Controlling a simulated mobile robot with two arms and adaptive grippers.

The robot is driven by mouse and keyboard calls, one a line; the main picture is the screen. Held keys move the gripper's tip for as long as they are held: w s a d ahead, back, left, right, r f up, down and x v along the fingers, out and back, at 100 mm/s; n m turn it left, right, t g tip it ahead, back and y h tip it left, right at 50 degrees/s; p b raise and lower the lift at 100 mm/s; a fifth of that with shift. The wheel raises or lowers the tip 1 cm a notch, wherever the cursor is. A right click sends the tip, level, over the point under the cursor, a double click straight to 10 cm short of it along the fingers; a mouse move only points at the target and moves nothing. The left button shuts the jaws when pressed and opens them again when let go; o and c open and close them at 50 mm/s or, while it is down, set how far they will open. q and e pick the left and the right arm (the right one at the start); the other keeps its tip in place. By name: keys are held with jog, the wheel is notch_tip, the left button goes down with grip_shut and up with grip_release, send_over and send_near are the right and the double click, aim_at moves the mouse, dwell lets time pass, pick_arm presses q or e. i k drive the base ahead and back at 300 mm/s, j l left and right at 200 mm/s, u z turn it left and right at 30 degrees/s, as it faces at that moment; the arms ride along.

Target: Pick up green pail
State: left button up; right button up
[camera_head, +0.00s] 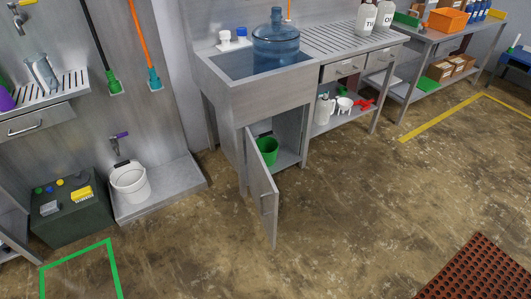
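The green pail (268,150) stands inside the open cabinet under the sink, on the cabinet floor. The open cabinet door (262,188) swings out toward me and hides part of the pail's left side. Neither of my grippers shows in the head view.
A blue water jug (276,42) sits in the sink (232,66). A white bucket (130,182) stands on a low ledge at the left, near a dark green box (72,210). A red-brown mat (482,272) lies at the lower right. The floor before the cabinet is clear.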

aim_at(268, 146)
jog(key=i+l, duration=1.25)
jog(key=i, duration=0.2)
jog(key=i+l, duration=0.6)
jog(key=i+l+z, duration=0.05)
jog(key=i, duration=0.05)
